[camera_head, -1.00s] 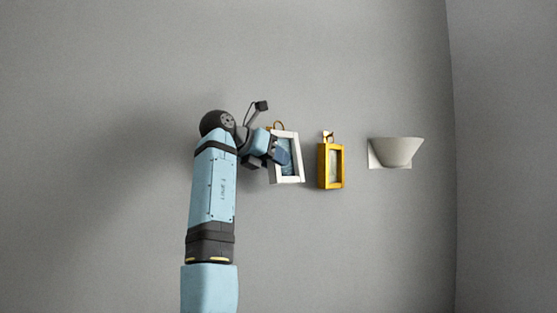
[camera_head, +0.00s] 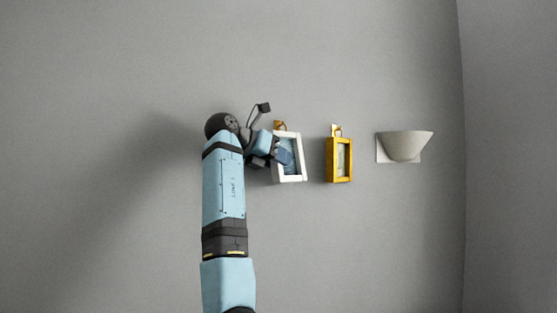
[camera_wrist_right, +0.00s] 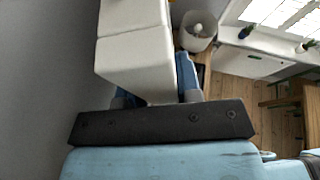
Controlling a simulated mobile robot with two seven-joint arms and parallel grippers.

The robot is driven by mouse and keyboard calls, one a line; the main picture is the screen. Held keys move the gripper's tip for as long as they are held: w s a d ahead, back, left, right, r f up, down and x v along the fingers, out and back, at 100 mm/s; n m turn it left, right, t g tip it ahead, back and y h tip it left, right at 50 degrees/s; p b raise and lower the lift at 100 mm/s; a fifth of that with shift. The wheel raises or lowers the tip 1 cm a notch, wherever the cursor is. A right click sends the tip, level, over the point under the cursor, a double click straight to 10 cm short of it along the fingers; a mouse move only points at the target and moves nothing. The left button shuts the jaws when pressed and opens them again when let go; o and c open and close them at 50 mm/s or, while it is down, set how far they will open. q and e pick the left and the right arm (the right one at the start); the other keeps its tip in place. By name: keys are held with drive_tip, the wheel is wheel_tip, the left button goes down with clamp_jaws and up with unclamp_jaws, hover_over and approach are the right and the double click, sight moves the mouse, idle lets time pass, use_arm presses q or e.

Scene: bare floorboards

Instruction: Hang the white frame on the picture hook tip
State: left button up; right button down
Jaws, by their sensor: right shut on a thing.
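A small brass-coloured picture hook (camera_head: 281,126) shows just above the frame's top edge. Whether the frame's hanger touches the hook is too small to tell. My left gripper is out of view.
A yellow frame (camera_head: 331,160) hangs from its own hook to the right, with a narrow gap between. A white wall lamp (camera_head: 406,145) is farther right. The wall left of my arm is bare. The right wrist view shows floorboards (camera_wrist_right: 235,105) and a white round container (camera_wrist_right: 197,32).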

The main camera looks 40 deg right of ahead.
drive_tip(key=c, duration=0.7)
unclamp_jaws()
drive_tip(key=shift+c, duration=0.2)
